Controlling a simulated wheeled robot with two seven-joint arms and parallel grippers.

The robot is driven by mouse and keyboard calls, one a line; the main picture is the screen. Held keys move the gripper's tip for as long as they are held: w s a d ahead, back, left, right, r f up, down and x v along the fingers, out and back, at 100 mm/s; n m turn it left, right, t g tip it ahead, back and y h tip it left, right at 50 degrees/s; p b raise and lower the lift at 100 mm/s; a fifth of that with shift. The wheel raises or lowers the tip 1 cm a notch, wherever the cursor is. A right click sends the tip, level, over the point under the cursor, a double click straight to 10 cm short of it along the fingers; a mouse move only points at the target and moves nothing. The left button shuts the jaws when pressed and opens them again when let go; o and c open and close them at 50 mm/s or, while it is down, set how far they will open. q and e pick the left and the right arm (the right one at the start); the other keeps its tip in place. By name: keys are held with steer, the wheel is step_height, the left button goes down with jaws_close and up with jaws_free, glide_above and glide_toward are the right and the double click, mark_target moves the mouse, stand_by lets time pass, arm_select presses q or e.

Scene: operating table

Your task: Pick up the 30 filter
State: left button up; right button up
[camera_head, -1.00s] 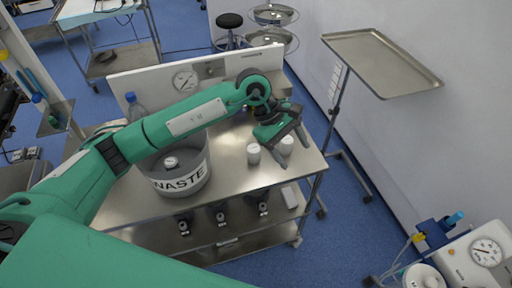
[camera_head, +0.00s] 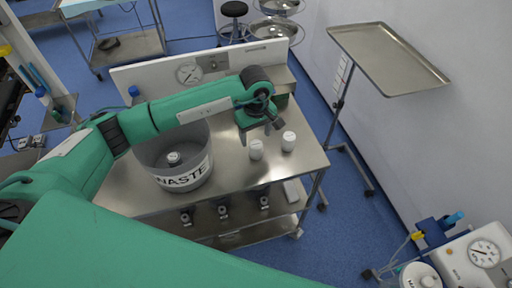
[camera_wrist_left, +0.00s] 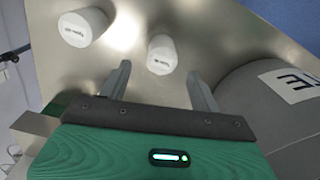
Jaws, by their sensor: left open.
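Two white capped cylinders that look like filters stand upright on the metal table (camera_head: 232,178). The left filter (camera_head: 256,150) is nearer the waste bin; the right filter (camera_head: 288,141) stands just beyond it. Their small labels are too blurred to read, so I cannot tell which is the 30 filter. My left gripper (camera_head: 260,131) is open and empty, just behind the left filter. In the left wrist view, the left filter (camera_wrist_left: 162,54) lies ahead of the open fingers (camera_wrist_left: 158,70), roughly between their lines. The right filter (camera_wrist_left: 83,27) is farther left there. My right gripper is not in view.
A grey waste bin (camera_head: 183,178) with a white item (camera_head: 173,158) inside stands left of the filters; its wall (camera_wrist_left: 250,100) is close to the right finger in the wrist view. Bare tabletop lies in front of the filters.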

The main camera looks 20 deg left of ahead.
mark_target(256, 144)
arm_select(q)
steer(key=shift+s+f+p, duration=0.1)
steer(key=shift+f+p, duration=0.45)
step_height(256, 144, down, 3)
steer(key=shift+s+f+p, duration=0.1)
steer(key=shift+p, duration=0.7)
steer(key=shift+f, duration=0.45)
steer(key=shift+c, duration=0.2)
steer(key=c, duration=1)
